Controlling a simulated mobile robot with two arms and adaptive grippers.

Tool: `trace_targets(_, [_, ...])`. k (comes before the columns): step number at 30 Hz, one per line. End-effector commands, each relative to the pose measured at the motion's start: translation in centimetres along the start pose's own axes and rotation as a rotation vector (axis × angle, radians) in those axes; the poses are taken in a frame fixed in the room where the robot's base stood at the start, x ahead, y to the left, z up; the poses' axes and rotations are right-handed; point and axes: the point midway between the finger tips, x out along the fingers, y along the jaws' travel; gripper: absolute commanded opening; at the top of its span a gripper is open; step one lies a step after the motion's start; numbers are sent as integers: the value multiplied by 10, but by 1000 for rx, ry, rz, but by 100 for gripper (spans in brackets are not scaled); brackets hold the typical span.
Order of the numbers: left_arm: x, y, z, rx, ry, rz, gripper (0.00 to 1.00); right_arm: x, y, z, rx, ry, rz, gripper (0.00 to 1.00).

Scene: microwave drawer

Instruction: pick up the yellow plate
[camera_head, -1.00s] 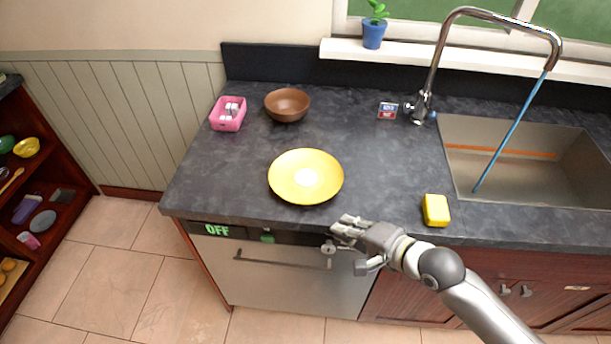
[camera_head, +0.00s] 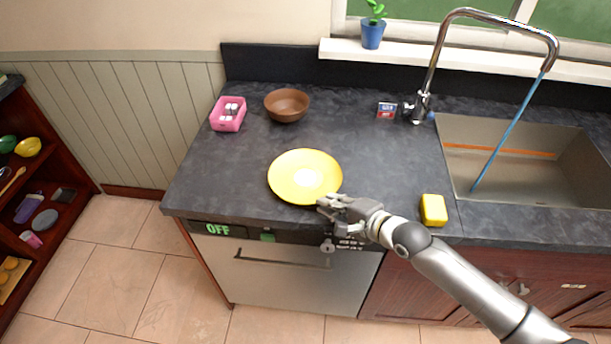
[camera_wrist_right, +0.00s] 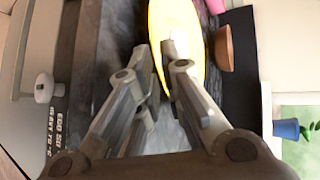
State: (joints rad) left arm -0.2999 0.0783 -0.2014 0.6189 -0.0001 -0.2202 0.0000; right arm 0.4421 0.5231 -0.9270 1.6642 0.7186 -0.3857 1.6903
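The yellow plate (camera_head: 298,172) lies flat near the front edge of the dark counter in the head view. My right gripper (camera_head: 328,206) is at the plate's front right rim. My left gripper is not in view.
A brown bowl (camera_head: 287,104) and a pink container (camera_head: 228,114) stand behind the plate. A yellow sponge (camera_head: 433,210) lies to the right, before the sink (camera_head: 470,130). The counter's middle is clear.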

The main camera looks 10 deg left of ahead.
Motion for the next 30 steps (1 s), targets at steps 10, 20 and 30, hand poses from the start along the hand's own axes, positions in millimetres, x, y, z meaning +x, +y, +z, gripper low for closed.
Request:
trace_targets(10, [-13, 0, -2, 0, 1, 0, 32, 37, -2, 6, 0, 0, 0, 9])
trace_targets(20, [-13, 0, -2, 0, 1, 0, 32, 41, -1, 7, 1, -1, 0, 9])
trace_targets(30, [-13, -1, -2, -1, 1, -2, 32, 40, -2, 6, 0, -1, -1, 0])
